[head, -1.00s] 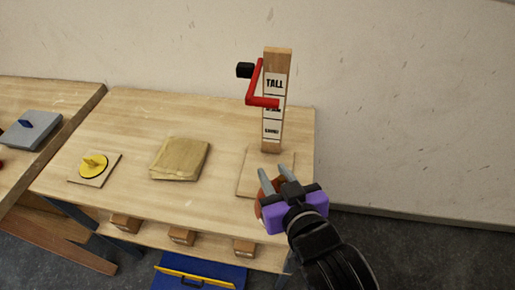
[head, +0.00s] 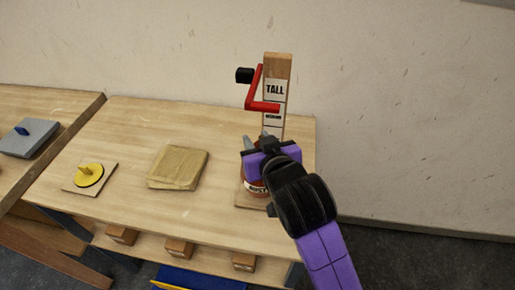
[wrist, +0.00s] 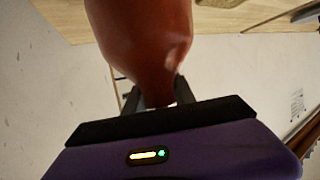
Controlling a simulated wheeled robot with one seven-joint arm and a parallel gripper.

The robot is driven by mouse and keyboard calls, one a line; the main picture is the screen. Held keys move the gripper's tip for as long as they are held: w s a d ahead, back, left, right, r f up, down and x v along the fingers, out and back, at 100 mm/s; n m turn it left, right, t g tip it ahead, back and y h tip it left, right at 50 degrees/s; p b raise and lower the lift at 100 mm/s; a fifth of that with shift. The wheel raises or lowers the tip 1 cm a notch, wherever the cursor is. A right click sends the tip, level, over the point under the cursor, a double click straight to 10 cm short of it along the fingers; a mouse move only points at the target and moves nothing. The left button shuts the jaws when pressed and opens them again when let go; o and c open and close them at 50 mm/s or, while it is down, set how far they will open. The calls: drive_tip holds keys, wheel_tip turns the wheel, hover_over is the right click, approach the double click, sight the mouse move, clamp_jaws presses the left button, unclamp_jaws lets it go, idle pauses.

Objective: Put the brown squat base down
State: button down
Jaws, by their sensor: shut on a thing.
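The brown squat base (head: 249,178) is reddish brown with a white label band low on its side. It stands out to the left of my gripper (head: 266,143) in the head view, over the wooden board of the height gauge. My gripper is shut on its narrow upper part. The base fills the top middle of the wrist view (wrist: 140,40), with the fingers (wrist: 157,95) at its narrow end. Much of the base is hidden by my gripper in the head view. I cannot tell whether its underside touches the board.
The height gauge post (head: 276,80), marked TALL, with a red arm (head: 254,92), stands right behind my gripper.

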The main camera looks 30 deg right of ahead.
drive_tip(key=shift+f, duration=1.7)
drive_tip(key=c, duration=1)
unclamp_jaws()
drive_tip(key=shift+f, duration=0.15)
drive_tip(key=shift+c, duration=0.2)
drive_tip(key=p+v, duration=0.2)
drive_tip(key=v, duration=1)
drive_tip(key=shift+s, duration=0.1)
